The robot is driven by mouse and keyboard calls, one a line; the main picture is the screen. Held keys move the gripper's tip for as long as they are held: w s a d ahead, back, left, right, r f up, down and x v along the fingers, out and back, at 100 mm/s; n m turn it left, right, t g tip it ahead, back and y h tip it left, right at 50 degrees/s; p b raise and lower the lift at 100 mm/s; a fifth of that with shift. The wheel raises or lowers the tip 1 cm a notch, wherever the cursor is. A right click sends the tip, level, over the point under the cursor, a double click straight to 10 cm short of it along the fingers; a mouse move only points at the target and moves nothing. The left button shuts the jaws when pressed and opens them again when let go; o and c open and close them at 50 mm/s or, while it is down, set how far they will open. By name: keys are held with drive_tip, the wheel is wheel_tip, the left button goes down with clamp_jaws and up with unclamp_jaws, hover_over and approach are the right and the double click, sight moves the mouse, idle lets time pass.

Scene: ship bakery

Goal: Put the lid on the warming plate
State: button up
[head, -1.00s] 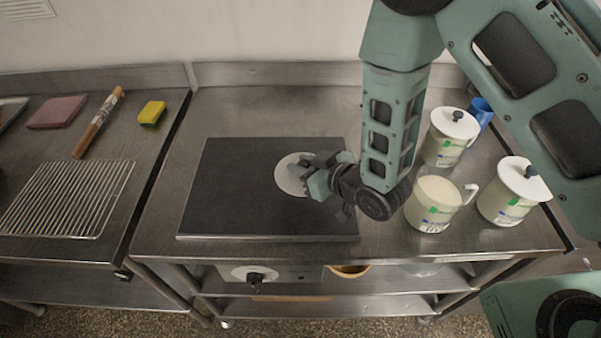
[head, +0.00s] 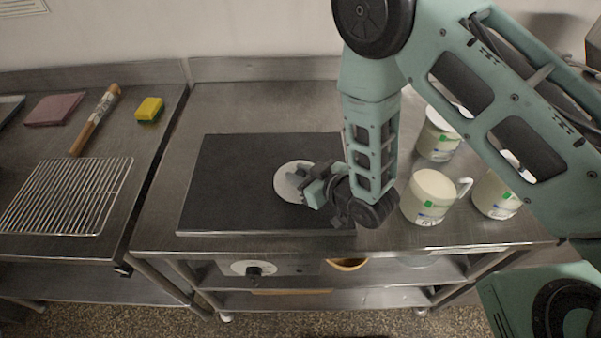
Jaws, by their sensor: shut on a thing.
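The warming plate (head: 230,185) is a flat dark square on the steel counter, with a knob (head: 254,271) on the panel below it. A white round lid (head: 287,182) is at the plate's right half. My gripper (head: 307,188) is shut on the lid, and its fingers hide the lid's right part and any handle. I cannot tell whether the lid touches the plate or hangs just above it.
An open white mug (head: 427,198) stands right of the plate, with two more mugs (head: 437,138) (head: 494,196) near it, partly behind my arm. A wire rack (head: 65,196), brush (head: 95,120), yellow sponge (head: 149,109) and pink cloth (head: 53,110) lie on the left counter.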

drive_tip(key=shift+s+d+f+b, duration=0.1)
drive_tip(key=shift+s+f+b, duration=0.1)
drive_tip(key=shift+f+b, duration=0.3)
drive_tip(key=o, duration=1)
drive_tip(key=shift+f, duration=0.2)
drive_tip(key=shift+r+p, duration=0.45)
drive_tip(key=shift+p, duration=0.1)
drive_tip(key=shift+r, duration=0.2)
drive_tip(key=v, duration=0.6)
drive_tip(key=b+v, duration=0.1)
drive_tip(key=v, duration=0.2)
drive_tip(key=shift+d+r, duration=0.1)
drive_tip(key=shift+r, duration=0.3)
drive_tip(key=shift+s+d+r+p, duration=0.35)
drive_tip(key=shift+s+r+p, duration=0.05)
drive_tip(key=shift+p, duration=0.85)
drive_tip(key=shift+s+d+p, duration=0.4)
drive_tip(key=shift+d+p, duration=0.05)
drive_tip(key=shift+p, duration=0.2)
